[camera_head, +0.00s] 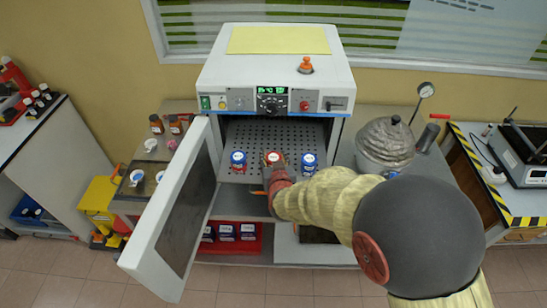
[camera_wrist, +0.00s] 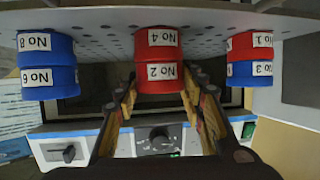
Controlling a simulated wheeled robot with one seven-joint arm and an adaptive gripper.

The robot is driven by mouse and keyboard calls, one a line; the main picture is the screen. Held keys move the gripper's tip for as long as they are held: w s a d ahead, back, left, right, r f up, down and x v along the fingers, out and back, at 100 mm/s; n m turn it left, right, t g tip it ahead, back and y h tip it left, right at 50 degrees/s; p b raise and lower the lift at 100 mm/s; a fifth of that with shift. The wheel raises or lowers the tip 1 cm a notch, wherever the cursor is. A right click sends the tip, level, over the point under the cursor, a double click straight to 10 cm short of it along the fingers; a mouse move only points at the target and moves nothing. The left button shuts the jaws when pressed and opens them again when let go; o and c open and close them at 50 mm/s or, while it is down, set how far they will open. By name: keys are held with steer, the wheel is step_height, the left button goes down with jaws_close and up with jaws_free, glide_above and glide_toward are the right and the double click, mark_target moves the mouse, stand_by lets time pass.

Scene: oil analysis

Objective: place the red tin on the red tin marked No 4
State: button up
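The wrist view is upside down. The red tin marked No 2 (camera_wrist: 161,79) stands upright on the red tin marked No 4 (camera_wrist: 159,39), which rests on the perforated oven shelf (camera_wrist: 105,22). The two tins touch and look well lined up. My gripper (camera_wrist: 160,92) has one finger on each side of tin No 2, with the pads against its sides; it looks shut on it. In the head view, the white lid of tin No 2 (camera_head: 272,157) shows in the middle of the oven, and my gripper (camera_head: 275,171) is at its front.
Blue tin No 6 (camera_wrist: 50,83) stands on blue No 8 (camera_wrist: 46,48) to one side; blue No 3 (camera_wrist: 250,73) stands on red No 1 (camera_wrist: 249,44) to the other. The oven door (camera_head: 178,215) hangs open at left. A pot (camera_head: 385,143) stands right of the oven.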

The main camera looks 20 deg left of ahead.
steer(key=o, duration=0.5)
steer(key=shift+c, duration=0.2)
steer(key=shift+r, duration=0.1)
steer(key=p+v, duration=0.1)
steer(key=v, duration=1.1)
steer(key=shift+r, duration=0.15)
